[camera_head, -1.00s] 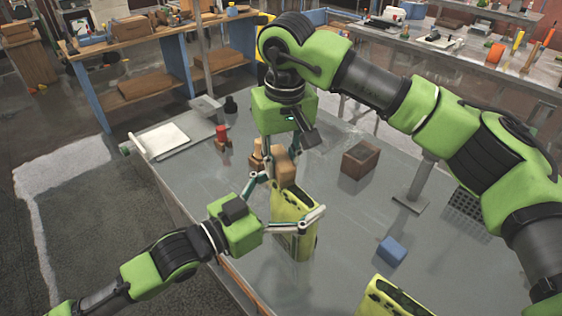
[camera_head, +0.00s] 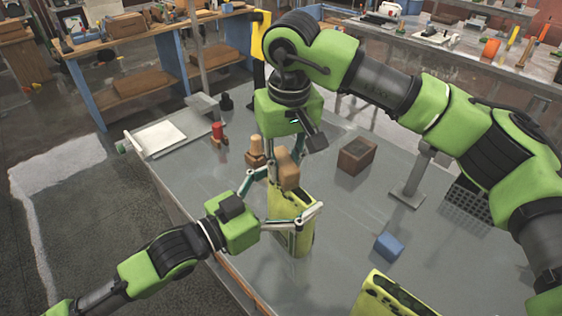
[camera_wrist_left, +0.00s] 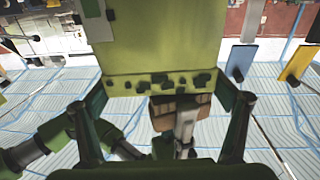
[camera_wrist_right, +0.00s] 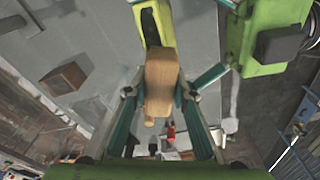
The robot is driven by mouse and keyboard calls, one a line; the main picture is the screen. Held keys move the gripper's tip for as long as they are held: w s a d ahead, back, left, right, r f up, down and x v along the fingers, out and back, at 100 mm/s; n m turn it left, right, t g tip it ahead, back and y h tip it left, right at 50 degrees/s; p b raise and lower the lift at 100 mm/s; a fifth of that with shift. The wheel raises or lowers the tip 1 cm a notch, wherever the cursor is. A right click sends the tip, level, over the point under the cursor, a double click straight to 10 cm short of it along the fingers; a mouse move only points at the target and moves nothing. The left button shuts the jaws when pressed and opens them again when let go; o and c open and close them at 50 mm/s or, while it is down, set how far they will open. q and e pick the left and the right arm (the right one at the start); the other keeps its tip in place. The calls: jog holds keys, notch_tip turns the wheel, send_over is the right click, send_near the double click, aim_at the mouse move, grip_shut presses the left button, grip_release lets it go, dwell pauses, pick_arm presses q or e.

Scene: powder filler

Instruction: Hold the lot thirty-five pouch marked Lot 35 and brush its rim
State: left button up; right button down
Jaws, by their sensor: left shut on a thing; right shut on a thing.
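A yellow-green pouch (camera_head: 289,228) with dark patches stands upright above the grey table's near left part. My left gripper (camera_head: 285,196) is shut on it, one finger on each side. The pouch fills the upper middle of the left wrist view (camera_wrist_left: 165,48); no lot marking is readable. My right gripper (camera_wrist_right: 160,97) points down over the pouch's top and is shut on a brown wooden brush block (camera_head: 288,174). The block is at the pouch's rim in the head view and right wrist view (camera_wrist_right: 160,80). Bristles and exact contact are hidden.
A second yellow-green pouch (camera_head: 375,300) is at the near edge. A blue block (camera_head: 389,247), brown box (camera_head: 357,155), grey post stand (camera_head: 410,195) and dark grid rack (camera_head: 470,200) lie right. A wooden-topped piece (camera_head: 255,152), red-topped piece (camera_head: 218,132) and white-topped tray (camera_head: 162,138) stand behind left.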

aim_at(299, 192)
jog(key=shift+s+d+f, duration=0.15)
jog(key=shift+s+d, duration=0.1)
jog(key=shift+s, duration=0.05)
jog(key=shift+s+d+r, duration=0.2)
jog(key=shift+s+d, duration=0.3)
jog(key=shift+s, duration=0.1)
dwell(0.4)
jog(key=shift+s+d, duration=0.1)
jog(key=shift+s+d, duration=0.6)
jog(key=shift+s, duration=0.2)
jog(key=shift+s+d, duration=0.1)
